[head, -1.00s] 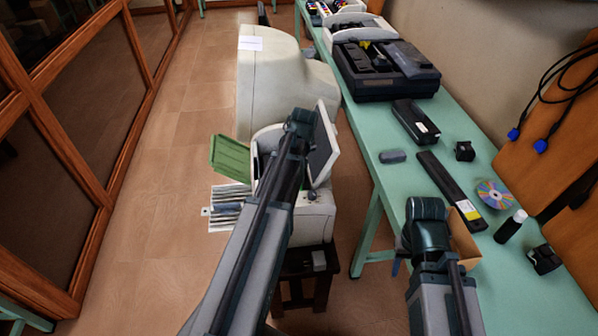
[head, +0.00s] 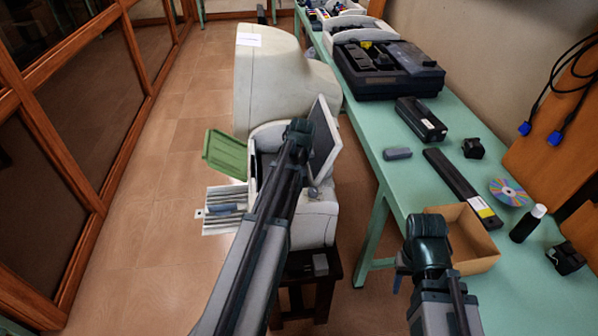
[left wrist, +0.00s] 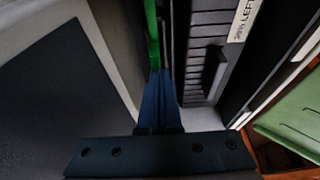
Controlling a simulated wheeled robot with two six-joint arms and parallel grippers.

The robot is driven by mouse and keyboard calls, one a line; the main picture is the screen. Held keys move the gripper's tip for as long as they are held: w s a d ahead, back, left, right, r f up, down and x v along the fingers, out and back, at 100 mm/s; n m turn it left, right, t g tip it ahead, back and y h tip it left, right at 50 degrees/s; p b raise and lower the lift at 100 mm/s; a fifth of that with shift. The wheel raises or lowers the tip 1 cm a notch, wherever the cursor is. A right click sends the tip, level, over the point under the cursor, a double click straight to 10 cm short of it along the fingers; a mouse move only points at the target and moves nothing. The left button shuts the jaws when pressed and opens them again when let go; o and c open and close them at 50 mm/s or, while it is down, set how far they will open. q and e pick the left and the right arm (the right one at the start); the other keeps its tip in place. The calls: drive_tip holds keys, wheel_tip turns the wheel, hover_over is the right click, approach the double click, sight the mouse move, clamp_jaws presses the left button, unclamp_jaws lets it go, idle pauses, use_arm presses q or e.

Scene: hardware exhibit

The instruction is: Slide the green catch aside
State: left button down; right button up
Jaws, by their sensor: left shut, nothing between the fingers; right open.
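The green catch (left wrist: 152,35) appears as a narrow bright green strip at the top of the left wrist view, beside a dark slatted unit with a white label reading LEFT. My left gripper (left wrist: 160,78) is shut and empty, its blue fingers together just below the strip. I cannot tell whether they touch it. In the head view the left arm reaches into the open pale printer (head: 318,212); its fingertips and the catch are hidden there. My right gripper (head: 400,272) is open and empty in front of the green table, its fingers partly hidden.
The printer's tilted dark panel (head: 324,140) stands right of my left arm. A green door (head: 226,153) hangs open to its left, above a grey slatted tray (head: 222,210). A cardboard box (head: 470,225) sits on the table (head: 400,180) near my right arm.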

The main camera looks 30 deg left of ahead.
use_arm(q)
drive_tip(key=shift+f, duration=0.2)
drive_tip(key=shift+s+d, duration=0.5)
drive_tip(key=shift+s, duration=0.3)
drive_tip(key=shift+s+d, duration=0.5)
drive_tip(key=shift+s, duration=0.25)
drive_tip(key=shift+r, duration=0.1)
drive_tip(key=shift+r+p, duration=0.2)
drive_tip(key=shift+p, duration=0.2)
drive_tip(key=p+v, duration=0.8)
drive_tip(key=v, duration=0.1)
drive_tip(key=shift+r+p, duration=0.2)
drive_tip(key=shift+p, duration=0.15)
drive_tip(key=shift+w, duration=0.1)
